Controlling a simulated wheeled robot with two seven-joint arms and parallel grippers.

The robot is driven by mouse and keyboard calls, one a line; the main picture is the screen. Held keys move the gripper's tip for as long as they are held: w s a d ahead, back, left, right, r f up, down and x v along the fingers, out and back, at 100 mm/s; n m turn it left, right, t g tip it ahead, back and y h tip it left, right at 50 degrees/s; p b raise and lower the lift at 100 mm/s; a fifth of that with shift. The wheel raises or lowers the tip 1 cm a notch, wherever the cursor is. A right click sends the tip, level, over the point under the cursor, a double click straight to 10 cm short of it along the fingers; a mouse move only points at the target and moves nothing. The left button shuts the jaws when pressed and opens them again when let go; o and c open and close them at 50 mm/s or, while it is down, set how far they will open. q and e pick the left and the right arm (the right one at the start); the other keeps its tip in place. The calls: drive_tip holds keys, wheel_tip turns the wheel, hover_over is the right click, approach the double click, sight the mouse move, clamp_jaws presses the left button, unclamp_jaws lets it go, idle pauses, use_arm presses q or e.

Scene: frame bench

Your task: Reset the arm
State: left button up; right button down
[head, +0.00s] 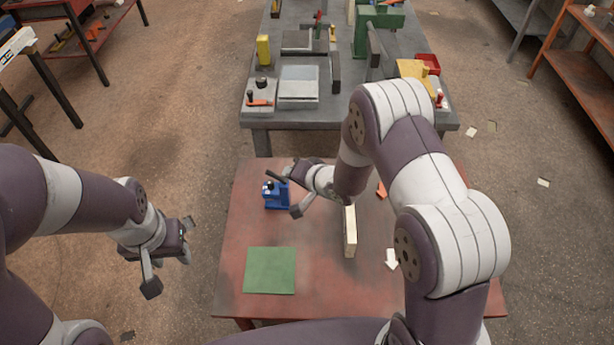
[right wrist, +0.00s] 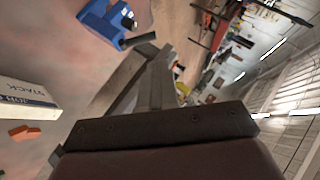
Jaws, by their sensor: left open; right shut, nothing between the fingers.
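My right arm arches over the red table (head: 330,285) in the head view. Its gripper (head: 297,209) is shut and empty, low over the table beside a blue clamp-like device (head: 277,198) with a dark handle. In the right wrist view the gripper's fingers (right wrist: 155,82) are together with nothing between them, and the blue device (right wrist: 103,20) is near them at the top. My left gripper (head: 170,270) is open and empty, off the table's left side over the floor.
A pale block (head: 350,232) stands under my right arm, with an orange piece (head: 381,190) and a white arrow-shaped piece (head: 391,259) nearby. A green square (head: 270,270) lies clear at the front left. A grey bench (head: 300,120) with tools stands behind.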

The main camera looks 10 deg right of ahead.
drive_tip(key=s+d+n+g+h+b, duration=0.2)
drive_tip(key=s+d+n+g+h, duration=0.35)
drive_tip(key=s+d, duration=0.7)
use_arm(q)
drive_tip(key=shift+w+a+f+b, duration=0.2)
drive_tip(key=shift+f+b, duration=0.15)
drive_tip(key=shift+f, duration=0.5)
drive_tip(key=shift+w+a+f+b, duration=0.15)
drive_tip(key=shift+f+b, duration=0.25)
drive_tip(key=shift+f, duration=0.5)
drive_tip(key=shift+w+a+f+b, duration=0.2)
drive_tip(key=shift+f+b, duration=0.15)
drive_tip(key=shift+f, duration=0.5)
use_arm(e)
drive_tip(key=s+a+r+g, duration=0.2)
drive_tip(key=s+r, duration=0.4)
drive_tip(key=s, duration=0.3)
